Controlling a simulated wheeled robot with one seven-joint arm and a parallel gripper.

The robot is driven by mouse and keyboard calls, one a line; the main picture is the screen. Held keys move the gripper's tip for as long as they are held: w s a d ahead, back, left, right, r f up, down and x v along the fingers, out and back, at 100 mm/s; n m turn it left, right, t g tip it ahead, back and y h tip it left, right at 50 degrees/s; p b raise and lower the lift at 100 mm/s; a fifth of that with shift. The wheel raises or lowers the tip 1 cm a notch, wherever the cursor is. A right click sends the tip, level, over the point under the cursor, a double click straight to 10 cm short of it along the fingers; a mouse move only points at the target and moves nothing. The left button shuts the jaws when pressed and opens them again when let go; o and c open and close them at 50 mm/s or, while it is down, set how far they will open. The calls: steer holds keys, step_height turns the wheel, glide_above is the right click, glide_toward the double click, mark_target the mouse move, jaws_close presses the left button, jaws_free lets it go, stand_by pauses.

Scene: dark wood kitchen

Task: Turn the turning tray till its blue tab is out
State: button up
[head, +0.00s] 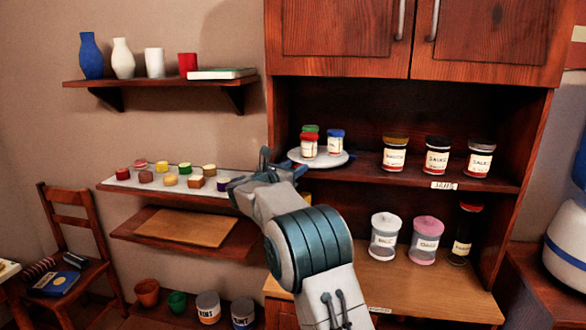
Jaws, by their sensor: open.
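The turning tray (338,160) is a pale round disc on the cabinet shelf, left of the labelled jars. It carries a few small jars, with green, red and blue lids (335,132). I see nothing between the fingers. Whether a finger touches the tray cannot be told.
Labelled jars (437,157) stand on the same shelf to the right. Canisters (384,236) and a dark bottle (463,235) stand on the counter below. At left, a wall shelf (215,188) holds several small coloured pieces, close to my gripper. Cabinet doors (340,28) hang above.

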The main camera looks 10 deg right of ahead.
steer(key=b+v, duration=0.4)
steer(key=v, duration=0.9)
steer(key=shift+s+a, duration=0.25)
steer(key=shift+s, duration=0.05)
steer(key=shift+c, duration=0.3)
